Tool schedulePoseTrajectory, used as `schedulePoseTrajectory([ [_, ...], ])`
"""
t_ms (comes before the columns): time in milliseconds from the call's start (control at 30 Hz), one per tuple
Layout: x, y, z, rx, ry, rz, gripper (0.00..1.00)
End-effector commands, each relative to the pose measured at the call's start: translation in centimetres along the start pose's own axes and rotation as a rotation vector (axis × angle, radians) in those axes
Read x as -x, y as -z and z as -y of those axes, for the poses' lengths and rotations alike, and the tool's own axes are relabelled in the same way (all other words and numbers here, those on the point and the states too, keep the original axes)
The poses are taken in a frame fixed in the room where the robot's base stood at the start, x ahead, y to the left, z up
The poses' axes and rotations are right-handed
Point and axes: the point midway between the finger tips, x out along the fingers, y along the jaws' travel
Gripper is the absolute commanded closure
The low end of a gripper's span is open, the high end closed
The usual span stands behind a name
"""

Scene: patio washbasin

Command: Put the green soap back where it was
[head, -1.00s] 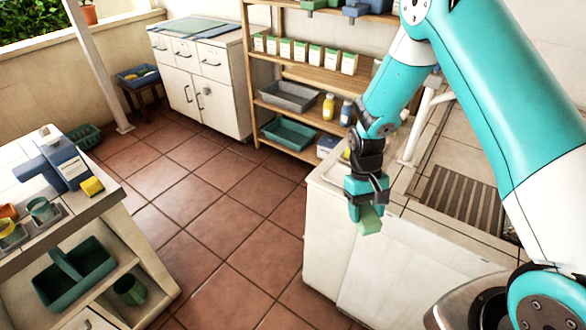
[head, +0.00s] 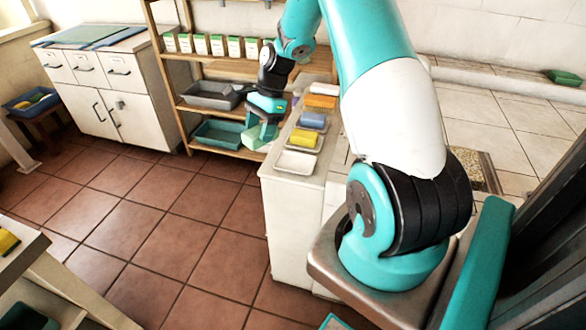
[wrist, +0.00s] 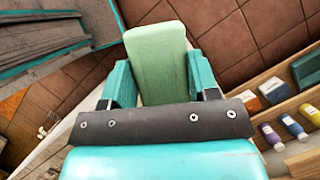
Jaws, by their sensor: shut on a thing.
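My gripper (head: 264,117) is shut on the green soap (head: 257,136), a pale green block. In the wrist view the soap (wrist: 157,58) stands between the two teal fingers. In the head view, they hang in the air left of the white washbasin counter, in front of the shelf. An empty white dish (head: 296,163) lies at the counter's near end. Behind it, in a row, are a yellow soap (head: 303,137), a blue soap (head: 312,119) and an orange bar (head: 320,102), the first two on pale dishes.
A wooden shelf (head: 166,75) with trays and several small boxes stands behind my gripper. A white cabinet (head: 140,115) is at the left. A dark green object (head: 563,77) lies on the ledge at far right. The tiled floor (head: 190,230) is clear in the middle.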

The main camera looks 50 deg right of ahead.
Motion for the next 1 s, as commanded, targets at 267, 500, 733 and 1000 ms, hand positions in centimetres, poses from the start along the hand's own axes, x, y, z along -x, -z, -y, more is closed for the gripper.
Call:
schedulePoseTrajectory([
  [267,7.6,6.6,-0.5,-0.747,0.318,-0.002,0.97],
  [500,9.0,8.5,-1.1,-0.966,0.398,-0.001,0.97],
  [733,3.6,10.7,-1.2,-0.974,0.394,-0.001,0.97],
  [1000,-2.9,13.4,-1.2,-0.971,0.395,-0.001,0.97],
])
